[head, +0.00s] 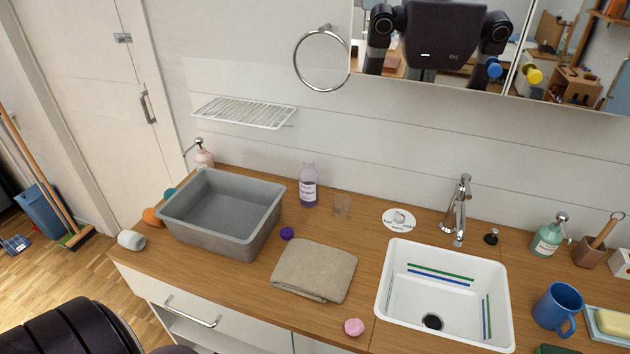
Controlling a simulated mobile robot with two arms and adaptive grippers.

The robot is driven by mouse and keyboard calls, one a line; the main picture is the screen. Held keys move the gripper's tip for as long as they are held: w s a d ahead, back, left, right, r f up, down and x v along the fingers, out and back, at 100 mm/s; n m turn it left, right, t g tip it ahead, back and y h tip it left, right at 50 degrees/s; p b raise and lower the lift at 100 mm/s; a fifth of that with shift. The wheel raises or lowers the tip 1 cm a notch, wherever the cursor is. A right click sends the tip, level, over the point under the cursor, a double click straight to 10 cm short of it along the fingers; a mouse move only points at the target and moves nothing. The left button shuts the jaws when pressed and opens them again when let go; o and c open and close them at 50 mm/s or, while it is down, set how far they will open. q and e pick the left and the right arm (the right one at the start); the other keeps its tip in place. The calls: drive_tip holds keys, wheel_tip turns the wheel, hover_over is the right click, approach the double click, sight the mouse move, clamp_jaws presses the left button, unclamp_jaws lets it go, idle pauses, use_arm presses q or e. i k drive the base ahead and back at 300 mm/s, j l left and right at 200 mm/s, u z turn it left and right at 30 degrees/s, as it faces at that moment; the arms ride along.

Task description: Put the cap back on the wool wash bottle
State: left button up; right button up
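The wool wash bottle (309,190) stands upright at the back of the wooden counter, against the wall. It is translucent with purple contents and a pale label, and its neck looks uncapped. A small round purple thing, which looks like the cap (287,233), lies on the counter in front of the bottle, between the grey basin and the folded cloth. Its exact shape is too small to tell. Neither of my grippers shows in the head view. A black part of my own body fills the lower left corner.
A grey basin (213,239) stands left of the cap, and a folded beige cloth (314,268) lies right of it. A small clear cup (342,205) is beside the bottle. A white sink (389,295) with a tap (458,207) is at right. A pink lump (353,327) lies near the front edge.

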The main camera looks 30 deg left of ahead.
sight(308, 176)
drive_tip(key=u, duration=1.25)
drive_tip(key=i+j+z, duration=0.15)
drive_tip(key=j+z, duration=0.25)
drive_tip(key=j, duration=0.55)
drive_tip(key=j+z, duration=0.35)
drive_tip(key=j, duration=0.6)
drive_tip(key=i, duration=0.05)
